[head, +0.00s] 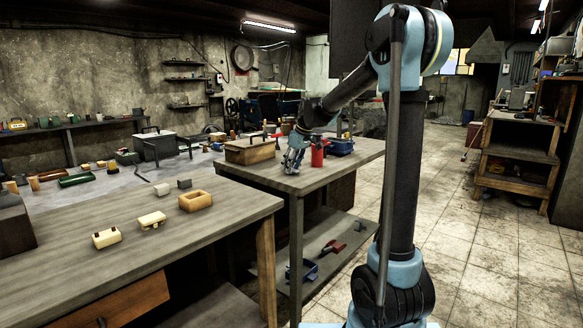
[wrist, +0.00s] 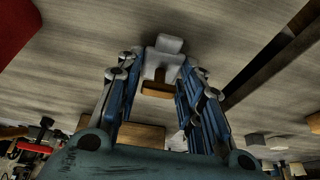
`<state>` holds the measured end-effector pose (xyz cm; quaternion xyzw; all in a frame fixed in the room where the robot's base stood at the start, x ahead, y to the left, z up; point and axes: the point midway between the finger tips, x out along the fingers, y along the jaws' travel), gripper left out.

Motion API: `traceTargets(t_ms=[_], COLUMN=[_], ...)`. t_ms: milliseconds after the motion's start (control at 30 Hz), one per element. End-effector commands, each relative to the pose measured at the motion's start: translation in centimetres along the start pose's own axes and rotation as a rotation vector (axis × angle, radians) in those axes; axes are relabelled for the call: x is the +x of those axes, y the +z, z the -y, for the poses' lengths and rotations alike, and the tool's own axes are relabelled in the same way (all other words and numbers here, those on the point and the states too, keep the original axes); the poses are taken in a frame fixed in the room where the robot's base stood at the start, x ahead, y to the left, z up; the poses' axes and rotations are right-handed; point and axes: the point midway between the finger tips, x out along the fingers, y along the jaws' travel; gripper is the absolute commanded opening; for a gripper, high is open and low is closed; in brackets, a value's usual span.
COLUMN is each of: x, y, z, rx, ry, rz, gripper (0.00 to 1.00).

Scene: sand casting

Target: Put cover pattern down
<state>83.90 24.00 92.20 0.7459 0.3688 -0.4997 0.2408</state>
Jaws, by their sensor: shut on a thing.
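My gripper (head: 291,166) is low over the near part of the middle wooden table (head: 340,168) in the head view. In the wrist view, the blue fingers of my gripper (wrist: 162,66) are shut on a small piece, which I take to be the cover pattern (wrist: 164,58). It looks pale grey with a stepped shape. A tan part (wrist: 158,90) shows beside it, and I cannot tell whether it belongs to the same piece. The head view does not show the held piece clearly. I cannot tell whether it touches the tabletop.
A red cylinder (head: 319,152) stands just right of my gripper. The middle table's front right is clear.

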Motion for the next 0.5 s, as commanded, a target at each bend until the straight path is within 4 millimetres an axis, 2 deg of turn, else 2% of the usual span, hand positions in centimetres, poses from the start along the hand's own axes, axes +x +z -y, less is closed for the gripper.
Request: traceTargets(t_ms=[67,100,167,500], x=[0.14,0.12,0.13,0.06], y=[0.03,0.02,0.0,-0.08], z=[0.01,0.02,0.04,0.12], rx=[0.0,0.0,-0.001,-0.002], ry=[0.0,0.0,0.0,-0.001], rz=[0.0,0.0,0.0,0.0], gripper=[0.21,0.44,0.55,0.55])
